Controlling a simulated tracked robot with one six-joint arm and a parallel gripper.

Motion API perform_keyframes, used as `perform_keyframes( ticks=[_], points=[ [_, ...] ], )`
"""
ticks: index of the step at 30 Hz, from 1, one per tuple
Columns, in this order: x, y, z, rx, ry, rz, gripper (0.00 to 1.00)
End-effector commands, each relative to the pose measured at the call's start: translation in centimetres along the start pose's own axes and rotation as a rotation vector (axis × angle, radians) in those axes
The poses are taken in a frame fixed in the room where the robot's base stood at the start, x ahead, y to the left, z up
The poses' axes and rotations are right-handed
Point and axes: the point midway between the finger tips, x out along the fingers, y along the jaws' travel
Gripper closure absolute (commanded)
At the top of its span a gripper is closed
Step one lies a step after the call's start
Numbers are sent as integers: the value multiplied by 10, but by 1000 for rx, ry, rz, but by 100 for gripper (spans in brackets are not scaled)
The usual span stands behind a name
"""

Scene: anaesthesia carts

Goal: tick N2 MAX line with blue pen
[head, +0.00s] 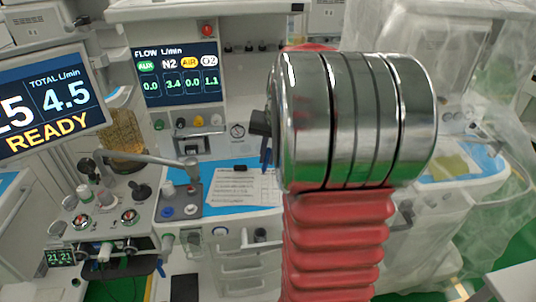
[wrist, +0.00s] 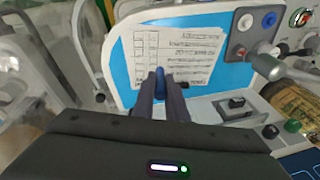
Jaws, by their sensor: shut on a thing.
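The white checklist sheet (head: 243,188) lies on the blue work surface (head: 222,170) of the cart in the head view. In the wrist view the sheet (wrist: 195,48) shows a column of boxes at its left and several printed lines. The print is too small to tell which line is N2 MAX. My gripper (wrist: 160,84) is shut on the blue pen (wrist: 160,73), which points toward the lower part of the sheet. I cannot tell whether the tip touches the paper.
The flow screen (head: 178,73) shows N2 at 3.4. Knobs (wrist: 245,22) stand right beside the sheet, with a grey jointed arm (head: 150,158) at left. A plastic-draped cart (head: 455,165) is at right. A small black item (head: 240,168) lies by the sheet's upper edge.

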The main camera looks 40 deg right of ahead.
Motion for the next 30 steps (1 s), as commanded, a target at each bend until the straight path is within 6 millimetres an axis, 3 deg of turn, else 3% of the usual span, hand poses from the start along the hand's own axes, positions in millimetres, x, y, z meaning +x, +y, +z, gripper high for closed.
perform_keyframes(
  ticks=[8,30],
  points=[
    [8,2,1,2,0,1,100],
    [57,12,10,4,-2,1,100]
  ],
)
